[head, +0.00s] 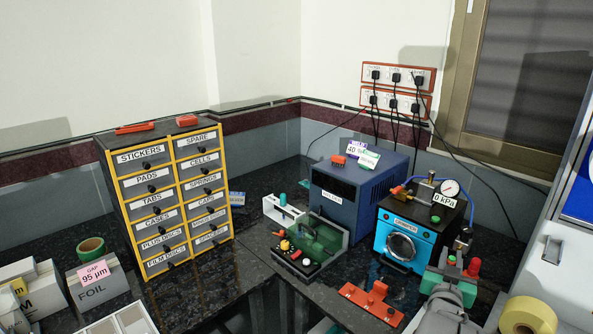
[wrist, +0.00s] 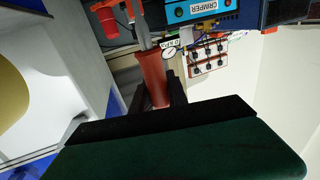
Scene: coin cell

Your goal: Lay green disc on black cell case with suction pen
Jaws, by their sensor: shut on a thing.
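In the wrist view my gripper (wrist: 158,98) has its black fingers closed around a reddish-brown cylinder, apparently the suction pen (wrist: 153,78). A grey shaft runs on from its far end. In the head view my grey arm (head: 445,308) is at the lower right, and the grip itself cannot be made out there. A black tray (head: 303,268) with small coloured pieces, in front of a green stand (head: 322,238), lies left of my arm. I cannot pick out the green disc or the black cell case for certain in either view.
A blue crimper (head: 400,243) with a gauge stands behind my arm, right of a dark blue box (head: 350,195). A red-orange holder (head: 371,302) lies in front of it. Labelled drawers (head: 180,195) stand left; a yellow roll (head: 528,316) is at lower right. Dark counter shows between drawers and tray.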

